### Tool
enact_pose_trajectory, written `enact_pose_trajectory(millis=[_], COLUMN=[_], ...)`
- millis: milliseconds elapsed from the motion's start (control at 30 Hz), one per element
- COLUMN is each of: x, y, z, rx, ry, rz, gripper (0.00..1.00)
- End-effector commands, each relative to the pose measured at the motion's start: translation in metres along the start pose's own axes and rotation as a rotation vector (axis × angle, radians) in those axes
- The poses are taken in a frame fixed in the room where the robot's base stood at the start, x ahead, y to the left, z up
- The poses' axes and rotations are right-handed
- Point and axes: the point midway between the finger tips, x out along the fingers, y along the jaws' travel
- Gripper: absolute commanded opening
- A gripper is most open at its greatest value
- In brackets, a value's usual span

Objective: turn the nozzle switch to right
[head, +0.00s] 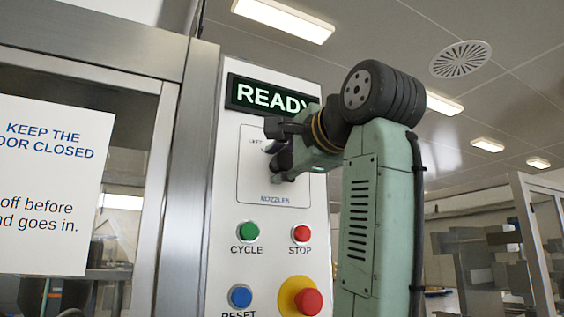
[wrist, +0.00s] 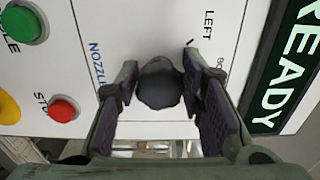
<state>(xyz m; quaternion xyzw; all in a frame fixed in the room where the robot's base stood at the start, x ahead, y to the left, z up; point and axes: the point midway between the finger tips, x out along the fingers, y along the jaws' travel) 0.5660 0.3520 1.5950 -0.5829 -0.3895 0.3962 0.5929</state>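The nozzle switch shows in the wrist view as a dark rounded knob (wrist: 160,86) on the white panel, beside the word NOZZLES. The labels LEFT (wrist: 208,25) and a partly covered one starting with BO are on its right side in that view. My gripper (wrist: 159,80) straddles the knob, one finger on each side. The fingers stand apart with slim gaps visible beside the knob; firm contact does not show. In the head view my gripper (head: 278,146) is at the panel and hides most of the switch. Which way the knob points is unclear.
A lit READY display (head: 265,96) is just above. Below are a green CYCLE button (head: 248,231), red STOP button (head: 301,234), blue RESET button (head: 240,297) and red button on yellow (head: 308,301). A glass door with a sign (head: 45,185) is at left.

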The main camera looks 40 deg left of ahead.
Motion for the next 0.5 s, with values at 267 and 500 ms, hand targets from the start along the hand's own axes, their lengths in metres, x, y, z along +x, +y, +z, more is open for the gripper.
enact_pose_trajectory(millis=[267, 500], x=[0.0001, -0.0014], y=[0.0, -0.0002], z=[0.0001, 0.0001], rx=[-0.001, -0.002], ry=[0.0, 0.0], rz=[0.0, -0.001], gripper=[0.51, 0.51])
